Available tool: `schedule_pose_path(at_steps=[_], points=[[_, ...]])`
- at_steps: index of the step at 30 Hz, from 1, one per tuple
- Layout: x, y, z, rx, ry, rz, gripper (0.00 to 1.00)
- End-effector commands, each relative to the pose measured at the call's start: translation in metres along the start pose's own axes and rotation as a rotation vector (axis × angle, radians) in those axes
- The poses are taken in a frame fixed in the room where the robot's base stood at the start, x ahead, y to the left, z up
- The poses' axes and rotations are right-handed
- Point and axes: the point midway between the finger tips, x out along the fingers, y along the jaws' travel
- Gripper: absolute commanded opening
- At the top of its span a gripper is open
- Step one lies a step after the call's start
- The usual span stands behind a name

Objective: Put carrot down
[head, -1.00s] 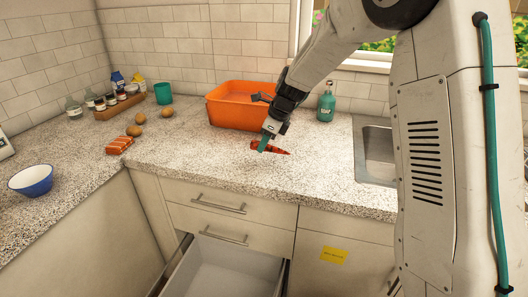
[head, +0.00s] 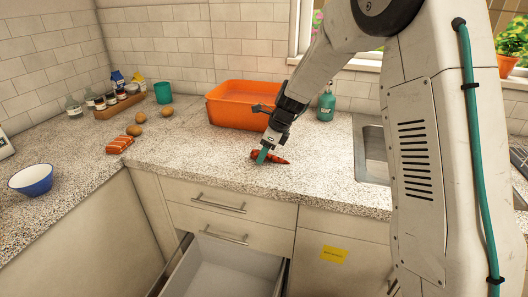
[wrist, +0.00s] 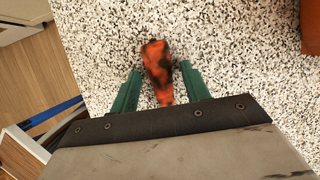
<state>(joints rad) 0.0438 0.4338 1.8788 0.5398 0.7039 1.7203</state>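The orange carrot (head: 275,160) is on the speckled counter in front of the orange bin, seemingly lying on its surface. My gripper (head: 262,156) is low over the counter at the carrot, pointing down. In the wrist view the carrot (wrist: 156,62) lies between the two teal fingers, with a gap showing beside it, so the fingers look open around it. Its near end runs down to the gripper's dark edge.
The orange bin (head: 235,104) stands just behind the carrot, with a green soap bottle (head: 326,106) and sink (head: 372,150) to the right. Potatoes, a salmon piece (head: 119,145) and a blue bowl (head: 32,180) are at left. An open drawer (head: 225,268) juts out below.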

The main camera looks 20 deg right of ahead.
Motion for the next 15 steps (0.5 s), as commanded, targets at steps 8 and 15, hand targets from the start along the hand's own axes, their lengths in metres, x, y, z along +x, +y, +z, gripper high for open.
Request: schedule_pose_path(at_steps=[8, 15], points=[[-0.024, 0.000, 0.002, 0.000, -0.002, -0.003, 0.47], [-0.077, 0.000, 0.002, 0.000, -0.003, -0.004, 0.47]])
